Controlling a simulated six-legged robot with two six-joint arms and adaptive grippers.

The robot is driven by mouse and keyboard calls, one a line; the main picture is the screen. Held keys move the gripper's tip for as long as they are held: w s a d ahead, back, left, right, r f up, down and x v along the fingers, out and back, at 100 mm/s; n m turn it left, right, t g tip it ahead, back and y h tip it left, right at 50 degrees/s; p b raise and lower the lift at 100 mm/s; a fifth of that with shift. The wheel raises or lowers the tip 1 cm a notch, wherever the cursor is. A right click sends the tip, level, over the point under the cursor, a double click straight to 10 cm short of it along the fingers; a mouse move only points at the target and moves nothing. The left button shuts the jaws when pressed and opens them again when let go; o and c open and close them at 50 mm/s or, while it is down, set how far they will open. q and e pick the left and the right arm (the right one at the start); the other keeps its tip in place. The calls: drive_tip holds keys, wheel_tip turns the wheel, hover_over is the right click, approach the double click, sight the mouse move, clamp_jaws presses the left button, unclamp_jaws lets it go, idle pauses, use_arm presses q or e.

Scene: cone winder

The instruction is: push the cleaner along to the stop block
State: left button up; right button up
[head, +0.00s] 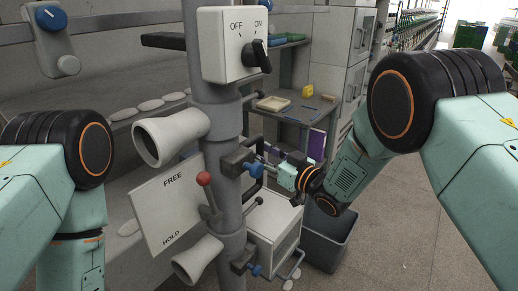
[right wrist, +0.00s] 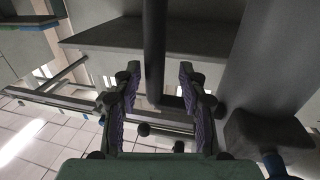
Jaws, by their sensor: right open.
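No part carries a label saying cleaner or stop block, so I cannot tell for certain which they are. A dark block (head: 237,161) with a blue knob is clamped on the grey column, with a dark bent handle (head: 254,171) beside it. My right gripper (head: 270,167) is at this handle, to the right of the column. In the right wrist view my open right gripper (right wrist: 160,108) has a dark upright bar (right wrist: 155,50) between its fingers, seemingly untouched. The dark block also shows there (right wrist: 262,135). My left gripper is outside the view.
The grey column (head: 213,120) carries an OFF/ON switch box (head: 224,45), two pale funnels and a red-knobbed lever (head: 204,180) by a FREE/HOLD plate (head: 165,205). A lower dark block (head: 243,260) and a grey bin (head: 330,240) are below. Open floor lies right.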

drive_tip(key=shift+w+f, duration=0.15)
drive_tip(key=shift+w, duration=0.65)
drive_tip(key=shift+w+a+f, duration=0.1)
drive_tip(key=shift+w+a, duration=0.05)
drive_tip(key=shift+w, duration=0.05)
drive_tip(key=shift+s+a, duration=0.1)
drive_tip(key=shift+a, duration=0.4)
drive_tip(key=shift+s+a+r, duration=0.1)
drive_tip(key=shift+r, duration=0.1)
drive_tip(key=shift+c, duration=0.5)
drive_tip(key=shift+d+f, duration=0.1)
drive_tip(key=shift+d, duration=0.45)
drive_tip(key=c, duration=0.4)
drive_tip(key=shift+a, duration=0.25)
clamp_jaws()
